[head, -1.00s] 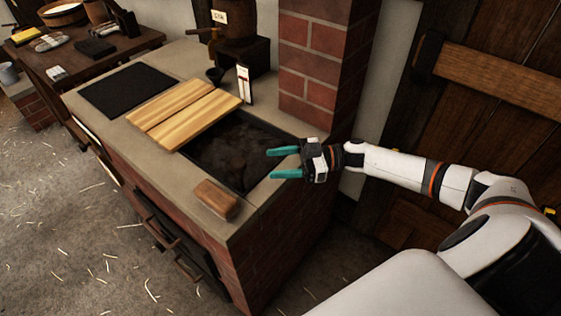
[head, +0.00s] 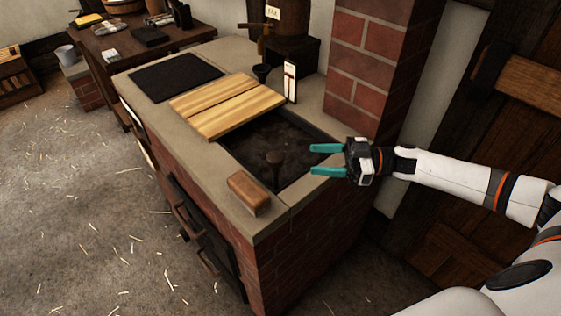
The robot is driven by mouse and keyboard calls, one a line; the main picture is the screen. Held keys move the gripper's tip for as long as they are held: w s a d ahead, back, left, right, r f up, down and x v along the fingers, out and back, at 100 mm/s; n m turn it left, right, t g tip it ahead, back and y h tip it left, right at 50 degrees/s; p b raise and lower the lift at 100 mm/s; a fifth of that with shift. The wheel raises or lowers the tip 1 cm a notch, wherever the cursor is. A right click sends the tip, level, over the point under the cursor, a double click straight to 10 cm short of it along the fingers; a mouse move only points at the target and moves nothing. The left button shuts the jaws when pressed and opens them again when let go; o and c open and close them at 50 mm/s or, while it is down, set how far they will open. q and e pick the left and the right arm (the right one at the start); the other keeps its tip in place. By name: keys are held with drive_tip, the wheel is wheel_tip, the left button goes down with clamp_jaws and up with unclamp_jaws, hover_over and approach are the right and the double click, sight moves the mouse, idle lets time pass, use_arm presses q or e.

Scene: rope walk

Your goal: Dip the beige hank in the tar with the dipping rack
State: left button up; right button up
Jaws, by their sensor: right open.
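The tar pit (head: 300,140) is a dark rectangular opening in the top of a brick hearth. A dark upright post with a rounded knob (head: 274,160) stands at its front side; it may be the dipping rack's handle, but I cannot tell. My right gripper (head: 327,159) is open and empty, its teal fingers pointing left over the pit's right edge, apart from the post. I cannot make out a beige hank; pale bundles (head: 160,19) on the back table are too small to tell. My left gripper is not in view.
A slatted wooden board (head: 227,105) covers the pit's far left part. A brown wooden block (head: 248,193) lies on the front rim. A white gauge (head: 290,82) stands behind. A brick pillar (head: 370,70) rises at the back right. A black mat (head: 175,77) lies far left.

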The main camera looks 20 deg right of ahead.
sight(275, 156)
drive_tip(key=p+x, duration=0.1)
drive_tip(key=x, duration=1)
drive_tip(key=shift+c, duration=0.2)
clamp_jaws()
wheel_tip(275, 156, up, 9)
drive_tip(key=p, duration=0.9)
drive_tip(key=shift+r, duration=0.2)
drive_tip(key=shift+w, duration=0.1)
drive_tip(key=shift+c, duration=0.9)
unclamp_jaws()
drive_tip(key=shift+o, duration=1.1)
drive_tip(key=shift+f, duration=0.1)
